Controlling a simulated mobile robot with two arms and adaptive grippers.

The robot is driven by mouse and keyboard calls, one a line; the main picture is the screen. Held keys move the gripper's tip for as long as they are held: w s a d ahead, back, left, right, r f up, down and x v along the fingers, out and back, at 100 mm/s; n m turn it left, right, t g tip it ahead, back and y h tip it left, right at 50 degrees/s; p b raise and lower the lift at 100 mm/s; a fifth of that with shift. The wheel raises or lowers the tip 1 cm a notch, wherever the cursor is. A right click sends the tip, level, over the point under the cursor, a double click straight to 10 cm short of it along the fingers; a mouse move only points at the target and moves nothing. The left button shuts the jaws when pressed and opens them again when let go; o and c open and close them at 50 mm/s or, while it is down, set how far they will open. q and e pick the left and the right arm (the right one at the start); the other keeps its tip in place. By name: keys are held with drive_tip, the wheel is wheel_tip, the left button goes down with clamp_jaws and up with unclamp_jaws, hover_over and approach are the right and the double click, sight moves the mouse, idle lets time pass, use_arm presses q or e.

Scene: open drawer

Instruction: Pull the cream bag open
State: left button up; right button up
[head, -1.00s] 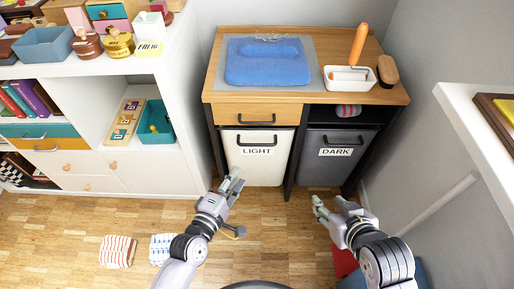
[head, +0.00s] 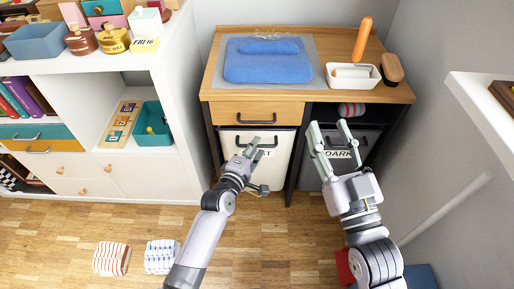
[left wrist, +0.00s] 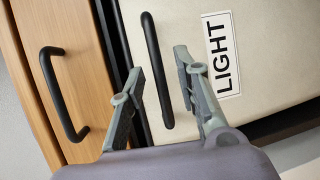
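The cream bag (head: 276,172), labelled LIGHT, hangs shut in the left bay of the cabinet, under a wooden drawer. Its black handle (left wrist: 157,75) runs between the two fingers of my left gripper (left wrist: 159,65) in the left wrist view. These fingers are apart, with gaps visible beside the handle. In the head view my left gripper (head: 251,152) covers part of the handle and label. My right gripper (head: 328,133) is open and empty in front of the grey bag (head: 310,175) labelled DARK, and partly hides it.
The wooden drawer (head: 228,113) with its own black handle is just above the cream bag. A blue folded cloth (head: 268,66) and white tray (head: 352,82) are on the cabinet top. A white shelf unit (head: 140,178) stands left. Floor in front is mostly clear; striped cloths lie left.

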use_arm(q)
drive_tip(key=shift+x, duration=0.9)
use_arm(e)
drive_tip(key=shift+s+a+r+t+y, duration=0.1)
drive_tip(key=shift+s+r+t+y, duration=0.2)
drive_tip(key=shift+r, duration=0.4)
drive_tip(key=shift+s+r+t+y, duration=0.1)
drive_tip(key=shift+s+r+t, duration=0.1)
drive_tip(key=shift+r+t, duration=0.35)
drive_tip(key=shift+r, duration=0.1)
use_arm(q)
clamp_jaws()
